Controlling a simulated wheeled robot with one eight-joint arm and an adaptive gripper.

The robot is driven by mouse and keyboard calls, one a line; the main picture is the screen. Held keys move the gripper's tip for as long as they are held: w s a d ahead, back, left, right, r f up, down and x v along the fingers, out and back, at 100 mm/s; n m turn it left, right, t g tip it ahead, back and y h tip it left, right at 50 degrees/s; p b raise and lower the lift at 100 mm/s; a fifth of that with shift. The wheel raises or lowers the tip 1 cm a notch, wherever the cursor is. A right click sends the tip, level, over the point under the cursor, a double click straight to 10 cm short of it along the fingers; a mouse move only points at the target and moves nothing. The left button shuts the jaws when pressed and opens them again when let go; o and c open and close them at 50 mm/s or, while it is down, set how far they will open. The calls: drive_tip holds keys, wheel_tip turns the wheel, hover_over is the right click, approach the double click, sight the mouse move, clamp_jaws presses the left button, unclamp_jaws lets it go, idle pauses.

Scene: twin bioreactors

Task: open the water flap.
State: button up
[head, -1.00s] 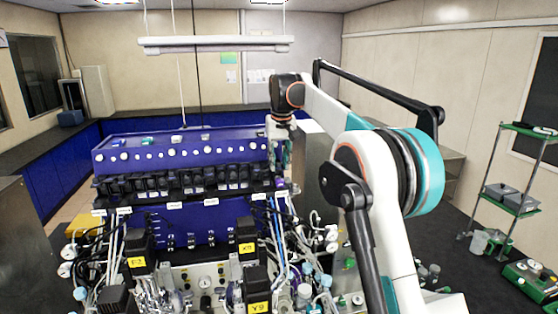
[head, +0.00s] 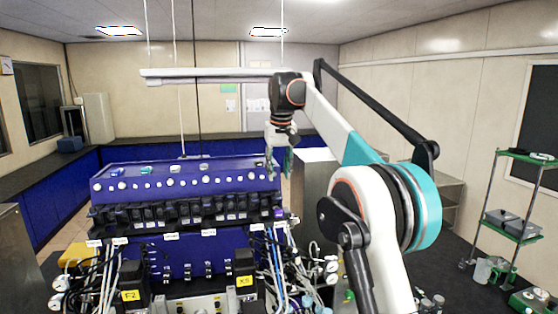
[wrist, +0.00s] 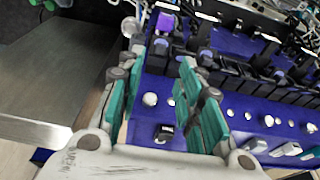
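The blue console (head: 180,178) carries a row of black flaps (head: 180,215) along its front, below white knobs. A purple flap (head: 279,213) sits at the right end of that row; it also shows in the wrist view (wrist: 165,22). I cannot tell which flap is the water flap. My gripper (head: 287,165) hangs above the console's right end, fingers down. In the wrist view my gripper (wrist: 158,70) has its teal fingers spread with nothing between them. Behind the gap lie a white knob (wrist: 150,99) and a small black part (wrist: 164,132) on the blue surface.
A long light bar (head: 205,75) hangs above the console. Tubes, gauges and black boxes (head: 245,262) crowd its lower front. A grey cabinet (head: 312,190) stands right of it. A green-shelved rack (head: 520,195) stands far right.

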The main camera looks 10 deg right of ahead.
drive_tip(key=v, duration=0.3)
drive_tip(key=shift+s+r, duration=0.1)
drive_tip(key=shift+r, duration=0.3)
drive_tip(key=s+f+t+b, duration=0.1)
drive_tip(key=s+f+b, duration=1.2)
drive_tip(key=f, duration=0.7)
drive_tip(key=s+f+t+b, duration=0.2)
drive_tip(key=s+f+b, duration=1.1)
drive_tip(key=s+f, duration=0.4)
drive_tip(key=s+f+t+b, duration=0.1)
drive_tip(key=s+f+b, duration=1.3)
drive_tip(key=f, duration=1)
drive_tip(key=shift+s+f+t, duration=0.4)
drive_tip(key=shift+s, duration=0.35)
